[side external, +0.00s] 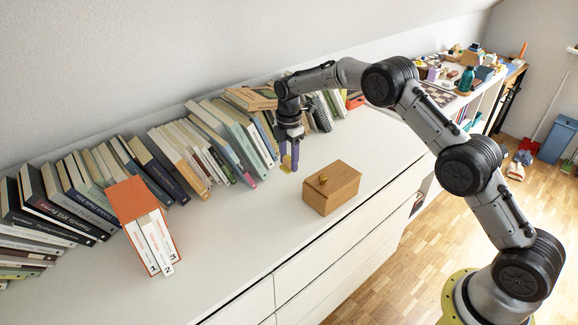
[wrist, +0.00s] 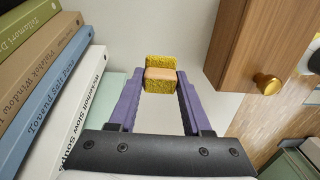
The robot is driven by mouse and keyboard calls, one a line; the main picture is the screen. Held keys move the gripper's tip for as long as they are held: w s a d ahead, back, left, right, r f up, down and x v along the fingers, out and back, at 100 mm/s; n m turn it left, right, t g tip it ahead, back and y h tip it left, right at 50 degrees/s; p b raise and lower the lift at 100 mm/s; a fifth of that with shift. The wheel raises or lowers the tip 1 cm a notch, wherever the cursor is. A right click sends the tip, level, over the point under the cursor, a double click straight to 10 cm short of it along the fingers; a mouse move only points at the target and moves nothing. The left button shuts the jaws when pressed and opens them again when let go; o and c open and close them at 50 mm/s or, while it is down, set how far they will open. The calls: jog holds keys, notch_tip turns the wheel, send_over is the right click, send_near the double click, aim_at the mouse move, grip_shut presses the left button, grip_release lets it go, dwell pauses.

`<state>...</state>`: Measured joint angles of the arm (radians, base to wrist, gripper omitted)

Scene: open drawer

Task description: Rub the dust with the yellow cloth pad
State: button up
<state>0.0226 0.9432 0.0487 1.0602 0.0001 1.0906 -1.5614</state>
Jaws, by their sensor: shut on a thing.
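The yellow cloth pad (wrist: 160,64) with a tan block on it sits between the purple fingertips of my gripper (wrist: 160,88) in the wrist view. My gripper is shut on it. In the side view the pad (side external: 287,160) shows small and yellow at the fingertips of my gripper (side external: 289,165), which points down over the white cabinet top (side external: 240,235). I cannot tell whether the pad touches the top. I cannot make out any dust in either view.
A wooden box (side external: 331,187) with a brass knob stands just right of my gripper; it also shows in the wrist view (wrist: 245,45). A row of books (side external: 215,140) lines the wall behind. An orange slipcase (side external: 140,205) stands at left. The front middle of the top is clear.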

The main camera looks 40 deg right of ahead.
jog(key=shift+r, duration=1.2)
